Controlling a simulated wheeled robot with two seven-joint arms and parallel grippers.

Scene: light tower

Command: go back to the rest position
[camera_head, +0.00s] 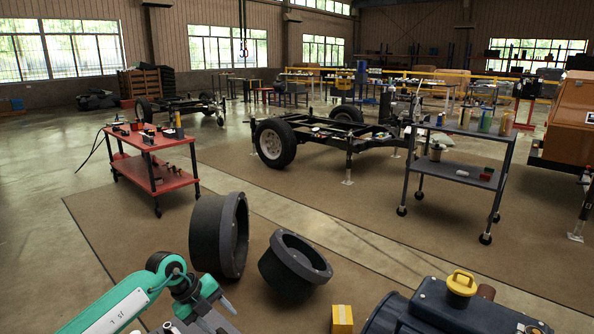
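My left arm comes in from the bottom left of the head view, teal and white. Its gripper (214,312) is low in the picture, in front of the large dark ring-shaped parts. The picture's lower edge cuts off part of the hand, so I cannot tell whether the fingers are open or shut. No object shows between them. My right gripper is not in view.
A large black ring (219,236) and a flanged black part (293,264) stand just beyond my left gripper. A yellow box (342,319) and a dark blue machine (440,316) with a yellow cap (461,283) are right of it. A red cart (156,172), a wheeled chassis (335,135) and a grey cart (458,172) stand farther back.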

